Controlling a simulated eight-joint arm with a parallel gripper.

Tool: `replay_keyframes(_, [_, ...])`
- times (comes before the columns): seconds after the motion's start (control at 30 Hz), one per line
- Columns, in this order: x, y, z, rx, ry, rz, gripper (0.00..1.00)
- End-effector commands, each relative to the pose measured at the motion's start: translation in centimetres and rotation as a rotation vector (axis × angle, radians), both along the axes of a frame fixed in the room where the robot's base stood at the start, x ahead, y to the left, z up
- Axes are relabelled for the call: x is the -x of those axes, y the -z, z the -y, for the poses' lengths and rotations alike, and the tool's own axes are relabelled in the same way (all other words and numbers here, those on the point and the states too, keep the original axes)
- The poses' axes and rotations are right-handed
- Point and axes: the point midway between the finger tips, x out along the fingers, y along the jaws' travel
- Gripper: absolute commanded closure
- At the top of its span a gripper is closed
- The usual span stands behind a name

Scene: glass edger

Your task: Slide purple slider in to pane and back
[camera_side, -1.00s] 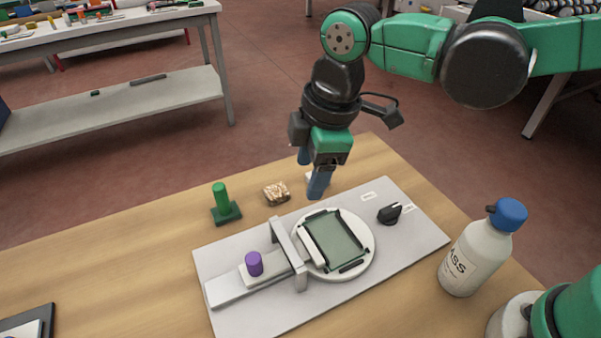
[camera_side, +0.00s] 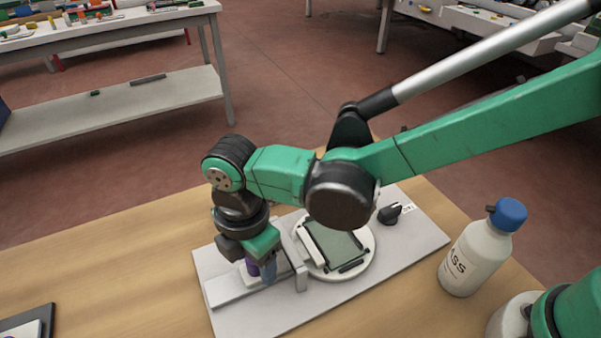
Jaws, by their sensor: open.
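The purple slider (camera_side: 253,269) is a short purple knob on a pale block that sits on a light rail on the grey base plate (camera_side: 410,250). My gripper (camera_side: 261,270) points down at the slider. Whether the fingers touch the knob cannot be told. The glass pane (camera_side: 335,240) lies on a round white turntable (camera_side: 368,258), right of the upright grey bracket (camera_side: 301,277). The slider is left of the bracket, apart from the pane.
A black knob (camera_side: 389,214) is on the plate's right. A white bottle with a blue cap (camera_side: 480,250) stands at the right table edge. A dark tray (camera_side: 30,322) lies at the lower left.

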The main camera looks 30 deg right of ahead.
Motion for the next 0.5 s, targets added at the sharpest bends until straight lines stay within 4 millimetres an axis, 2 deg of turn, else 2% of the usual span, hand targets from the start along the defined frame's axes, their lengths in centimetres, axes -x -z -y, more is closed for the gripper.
replay_keyframes(0.13, [-0.01, -0.02, 0.01, 0.000, 0.001, 0.000, 0.42])
replay_keyframes(0.33, [-0.01, -0.04, 0.01, 0.000, 0.001, 0.000, 0.98])
replay_keyframes(0.5, [0.00, -0.05, 0.01, 0.000, 0.001, 0.000, 1.00])
